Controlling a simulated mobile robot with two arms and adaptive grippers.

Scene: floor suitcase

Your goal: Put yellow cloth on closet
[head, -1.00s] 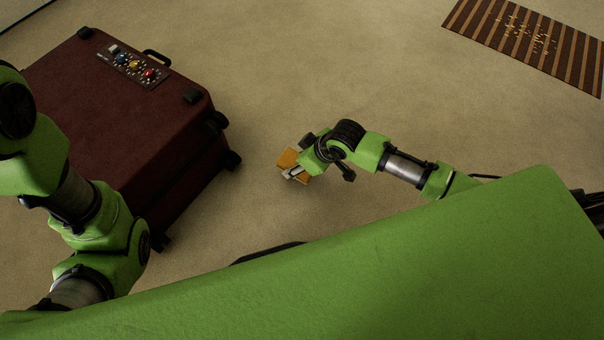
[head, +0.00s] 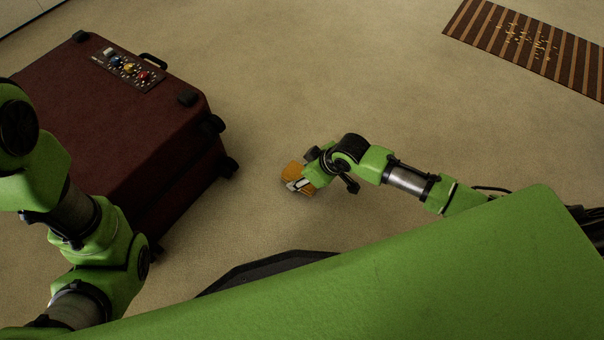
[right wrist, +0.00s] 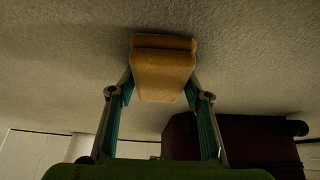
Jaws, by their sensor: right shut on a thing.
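The yellow cloth (head: 292,171) looks like a small folded orange-yellow block. My right gripper (head: 298,183) is shut on it, in the middle of the head view. In the right wrist view the cloth (right wrist: 163,70) sits between the two fingertips of my right gripper (right wrist: 163,88), with carpet behind it. I cannot tell how high it is above the floor. My left arm shows at the left edge of the head view, but its gripper is outside the picture. No closet can be clearly made out; a pale panelled surface (right wrist: 30,155) shows at the lower left of the wrist view.
A dark red suitcase (head: 120,140) lies on the carpet at the left, with a small panel of coloured knobs (head: 128,70) on top. A striped brown mat (head: 480,28) with small bits on it lies at the top right. The carpet between them is clear.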

